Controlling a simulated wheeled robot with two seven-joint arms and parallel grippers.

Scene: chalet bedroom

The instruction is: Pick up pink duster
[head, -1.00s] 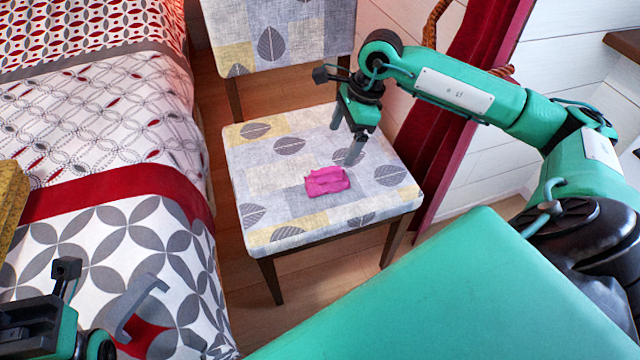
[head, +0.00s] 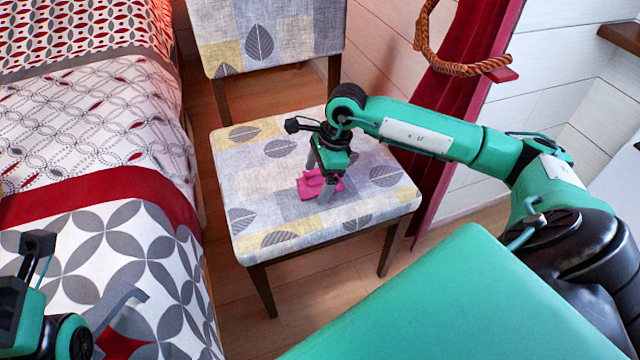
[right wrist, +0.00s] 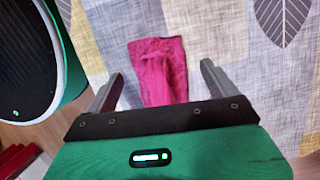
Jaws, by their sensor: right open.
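The pink duster (head: 309,186) is a small folded cloth lying on the seat of the patterned chair (head: 250,190). In the right wrist view the duster (right wrist: 158,68) lies between the two finger lines and reaches beyond the fingertips. My right gripper (head: 319,182) is open, pointing down over the duster, and partly hides it in the head view. In the right wrist view its fingers (right wrist: 160,82) stand apart on either side of the cloth. I cannot tell whether they touch the seat. My left gripper (head: 85,285) is at the lower left over the bed, partly cut off; its jaw state is unclear.
The bed (head: 110,140) with a patterned cover stands left of the chair. A red curtain (head: 455,110) with a braided rope (head: 450,66) hangs by the white plank wall, right of the chair. The seat around the duster is bare.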

